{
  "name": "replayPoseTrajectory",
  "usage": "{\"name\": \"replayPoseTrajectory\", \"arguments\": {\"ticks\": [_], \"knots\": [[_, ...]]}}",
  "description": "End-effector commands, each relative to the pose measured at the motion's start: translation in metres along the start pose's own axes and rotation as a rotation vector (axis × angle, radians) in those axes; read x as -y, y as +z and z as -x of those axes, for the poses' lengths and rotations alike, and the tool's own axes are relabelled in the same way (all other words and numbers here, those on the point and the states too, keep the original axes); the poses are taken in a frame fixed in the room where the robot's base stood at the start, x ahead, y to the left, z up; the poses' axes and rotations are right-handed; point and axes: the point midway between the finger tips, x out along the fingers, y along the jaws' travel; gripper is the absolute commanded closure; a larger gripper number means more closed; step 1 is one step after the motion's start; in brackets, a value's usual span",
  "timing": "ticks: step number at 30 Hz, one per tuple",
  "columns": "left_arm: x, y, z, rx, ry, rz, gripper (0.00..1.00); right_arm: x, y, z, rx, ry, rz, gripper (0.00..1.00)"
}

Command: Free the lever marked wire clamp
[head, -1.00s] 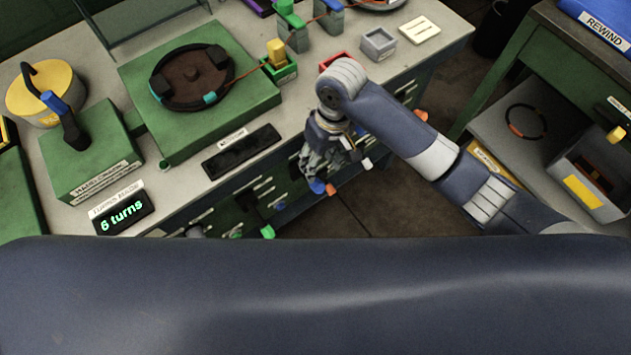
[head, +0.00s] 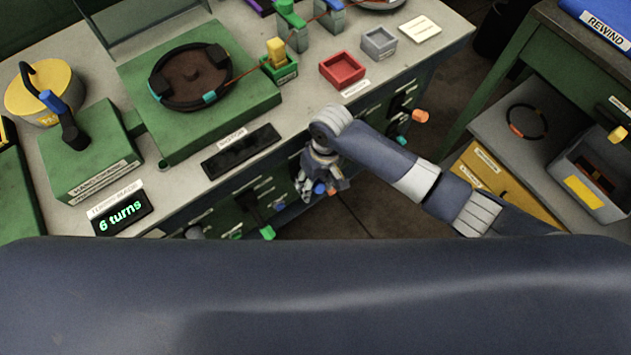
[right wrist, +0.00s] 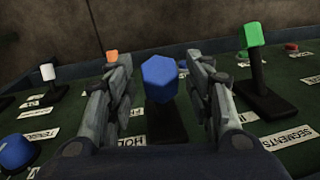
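A lever with a blue six-sided knob (right wrist: 159,79) stands between the two fingers of my right gripper (right wrist: 160,64) in the right wrist view. The fingers are spread, with a gap on each side of the knob. In the head view my right gripper (head: 322,178) is at the front of the green bench, with the blue knob (head: 319,188) at its tips. The label below the blue knob is partly covered and starts "HOL". I cannot read a wire clamp label in any view. My left gripper is out of view.
A lever with a green knob (right wrist: 251,37) stands right of my gripper, near a "SEGMENTS" label (right wrist: 288,137). An orange knob (right wrist: 112,56) shows behind the left finger. A "6 turns" display (head: 121,215) sits on the bench.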

Motion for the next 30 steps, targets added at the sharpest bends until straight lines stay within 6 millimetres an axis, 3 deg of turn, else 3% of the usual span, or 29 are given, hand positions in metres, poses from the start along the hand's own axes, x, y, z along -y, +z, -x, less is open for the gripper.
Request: {"name": "replayPoseTrajectory", "arguments": {"ticks": [1,6,20,30], "knots": [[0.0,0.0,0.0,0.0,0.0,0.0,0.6,0.0,0.0,0.0,0.0,0.0,0.0,0.61],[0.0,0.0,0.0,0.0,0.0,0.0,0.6,0.0,0.0,0.0,0.0,0.0,0.0,1.0],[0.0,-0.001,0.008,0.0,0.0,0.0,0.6,-0.001,0.005,-0.004,-0.069,-0.006,0.008,1.0],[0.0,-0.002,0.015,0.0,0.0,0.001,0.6,-0.004,0.014,-0.029,-0.327,-0.024,0.045,1.0]]}}
